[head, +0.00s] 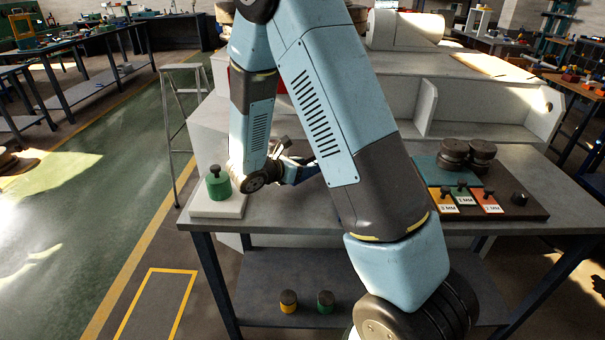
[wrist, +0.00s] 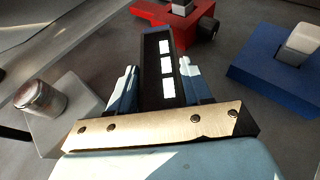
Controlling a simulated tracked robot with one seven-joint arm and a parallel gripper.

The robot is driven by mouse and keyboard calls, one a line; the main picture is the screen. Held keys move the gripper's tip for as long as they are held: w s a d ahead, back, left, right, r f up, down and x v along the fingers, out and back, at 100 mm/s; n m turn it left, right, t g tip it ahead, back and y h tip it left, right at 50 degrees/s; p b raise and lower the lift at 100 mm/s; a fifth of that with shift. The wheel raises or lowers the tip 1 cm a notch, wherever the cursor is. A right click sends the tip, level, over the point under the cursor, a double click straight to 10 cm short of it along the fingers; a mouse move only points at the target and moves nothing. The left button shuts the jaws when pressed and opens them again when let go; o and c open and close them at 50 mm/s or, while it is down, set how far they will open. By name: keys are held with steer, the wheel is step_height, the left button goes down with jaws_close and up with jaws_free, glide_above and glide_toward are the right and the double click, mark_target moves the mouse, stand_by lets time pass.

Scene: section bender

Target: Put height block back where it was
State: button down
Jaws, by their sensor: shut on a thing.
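The height block (wrist: 158,50) looks like a long dark block with several white marks on its face. It is between the two blue fingers of my gripper (wrist: 157,80) in the wrist view, and its far end sticks out beyond them. The fingers are shut on it. In the head view my gripper (head: 295,170) is over the left part of the bench, partly covered by my arm. I cannot clearly make out the block there, nor tell whether it touches the surface below.
In the wrist view, a red fixture (wrist: 150,13) with a dark knob lies ahead, and a blue block (wrist: 262,65) with a pale top at right. A white pad (head: 218,206) bears a green knobbed piece (head: 218,187). A dark board (head: 522,205) with labelled cards is at right.

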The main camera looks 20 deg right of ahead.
step_height(320, 180, down, 3)
steer(key=shift+w+a+f, duration=0.1)
stand_by(0.3)
steer(key=shift+c, duration=2.4)
jaws_free()
